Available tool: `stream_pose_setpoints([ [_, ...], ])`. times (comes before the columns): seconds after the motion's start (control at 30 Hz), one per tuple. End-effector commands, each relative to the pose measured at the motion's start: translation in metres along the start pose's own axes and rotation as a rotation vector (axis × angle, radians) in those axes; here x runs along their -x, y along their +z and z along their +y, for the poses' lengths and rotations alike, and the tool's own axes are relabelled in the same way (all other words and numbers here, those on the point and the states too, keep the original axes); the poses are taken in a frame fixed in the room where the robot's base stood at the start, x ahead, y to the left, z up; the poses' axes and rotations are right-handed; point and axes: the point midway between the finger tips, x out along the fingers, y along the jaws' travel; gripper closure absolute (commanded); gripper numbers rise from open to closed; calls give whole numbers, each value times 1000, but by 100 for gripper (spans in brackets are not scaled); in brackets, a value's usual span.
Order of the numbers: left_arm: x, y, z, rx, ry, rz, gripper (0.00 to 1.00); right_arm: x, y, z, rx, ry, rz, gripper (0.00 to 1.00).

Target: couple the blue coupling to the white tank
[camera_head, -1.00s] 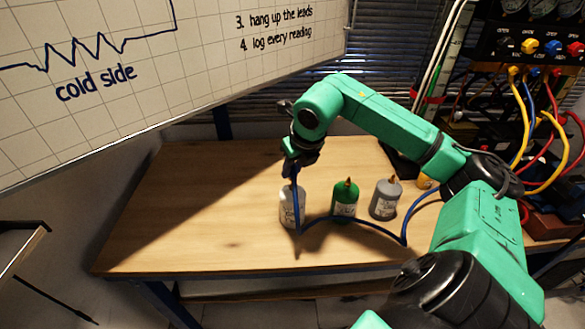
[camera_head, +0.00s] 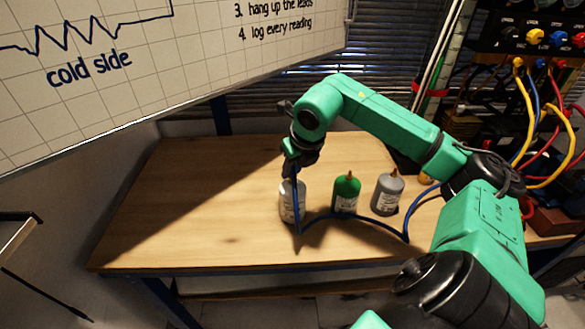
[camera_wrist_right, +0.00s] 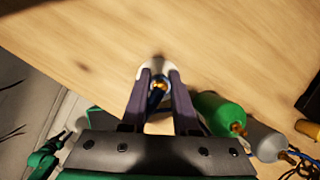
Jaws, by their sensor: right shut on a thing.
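The white tank (camera_head: 289,208) stands upright on the table, at the left end of a row of three bottle-like tanks. My right gripper (camera_head: 292,172) is right above it, pointing down. In the right wrist view my right gripper (camera_wrist_right: 160,77) is shut on the blue coupling (camera_wrist_right: 156,96), which is mostly hidden between the fingers. The white tank's rim (camera_wrist_right: 144,71) shows behind the fingertips there. A brassy piece shows at the coupling's end; whether it touches the tank's top I cannot tell. A green and black arm end, probably my left gripper (camera_wrist_right: 62,140), shows small at lower left.
A green tank (camera_head: 346,194) and a grey tank (camera_head: 387,195) stand right of the white one. A blue hose (camera_head: 358,220) runs from the gripper across the table to the right. A panel with coloured hoses (camera_head: 540,40) is at the right. The table's left side is clear.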

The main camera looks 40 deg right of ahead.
Motion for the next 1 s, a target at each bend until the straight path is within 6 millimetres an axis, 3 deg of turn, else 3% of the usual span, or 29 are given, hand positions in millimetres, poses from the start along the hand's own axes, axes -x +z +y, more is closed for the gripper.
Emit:
stream_pose_setpoints([
  [1.0, -5, 1, 0, -1, 0, -1, 50, -5, -2, 0, 0, 0, 2, 100],
])
